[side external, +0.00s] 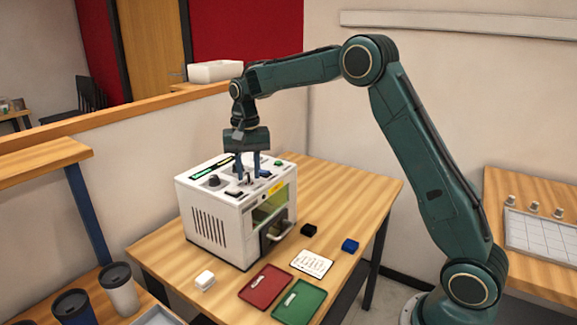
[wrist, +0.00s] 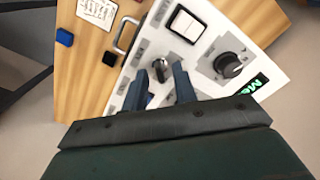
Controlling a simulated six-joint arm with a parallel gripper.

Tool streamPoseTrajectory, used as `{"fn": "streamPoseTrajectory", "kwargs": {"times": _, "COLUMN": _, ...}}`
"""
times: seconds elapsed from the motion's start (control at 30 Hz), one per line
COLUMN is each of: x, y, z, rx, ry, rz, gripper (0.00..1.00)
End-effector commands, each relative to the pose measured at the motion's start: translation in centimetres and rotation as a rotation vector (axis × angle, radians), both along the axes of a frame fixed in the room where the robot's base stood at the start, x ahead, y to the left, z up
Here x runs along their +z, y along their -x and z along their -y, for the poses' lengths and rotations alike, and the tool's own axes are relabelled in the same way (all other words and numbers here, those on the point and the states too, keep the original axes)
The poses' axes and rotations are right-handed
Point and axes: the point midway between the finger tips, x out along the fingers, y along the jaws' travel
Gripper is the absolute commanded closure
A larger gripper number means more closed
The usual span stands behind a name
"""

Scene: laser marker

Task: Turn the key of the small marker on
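The small marker (side external: 218,232) is a white box on the wooden table, with its controls on top. In the wrist view its top panel (wrist: 205,45) shows the metallic key (wrist: 160,66) in a round switch. My gripper (side external: 247,178) points down over the panel. In the wrist view my gripper (wrist: 160,76) has its two blue fingers apart, one on each side of the key, with gaps visible. I cannot tell how far above the panel the fingertips are. The key is too small to make out in the side view.
A black knob (wrist: 230,65) and a rocker switch (wrist: 187,23) sit close to the key. A door handle (side external: 284,233) sticks out at the marker's front. A red tray (side external: 265,287), a green tray (side external: 297,302) and small blocks lie on the table.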

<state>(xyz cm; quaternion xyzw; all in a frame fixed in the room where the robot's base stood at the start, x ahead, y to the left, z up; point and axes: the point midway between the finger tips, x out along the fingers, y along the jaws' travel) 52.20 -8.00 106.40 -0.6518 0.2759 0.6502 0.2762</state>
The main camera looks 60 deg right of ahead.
Motion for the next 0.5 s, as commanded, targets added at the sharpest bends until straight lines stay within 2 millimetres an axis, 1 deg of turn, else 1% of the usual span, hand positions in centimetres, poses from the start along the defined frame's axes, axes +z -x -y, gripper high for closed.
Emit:
{"fn": "streamPoseTrajectory", "kwargs": {"times": 0.27, "x": 0.0, "y": 0.0, "z": 0.0, "rx": 0.001, "ry": 0.0, "rz": -0.001, "gripper": 0.72}}
{"fn": "streamPoseTrajectory", "kwargs": {"times": 0.37, "x": 0.4, "y": 0.0, "z": 0.0, "rx": 0.001, "ry": -0.001, "rz": -0.001, "gripper": 0.72}}
{"fn": "streamPoseTrajectory", "kwargs": {"times": 0.5, "x": 1.5, "y": 0.0, "z": 0.0, "rx": 0.001, "ry": 0.0, "rz": 0.0, "gripper": 0.72}}
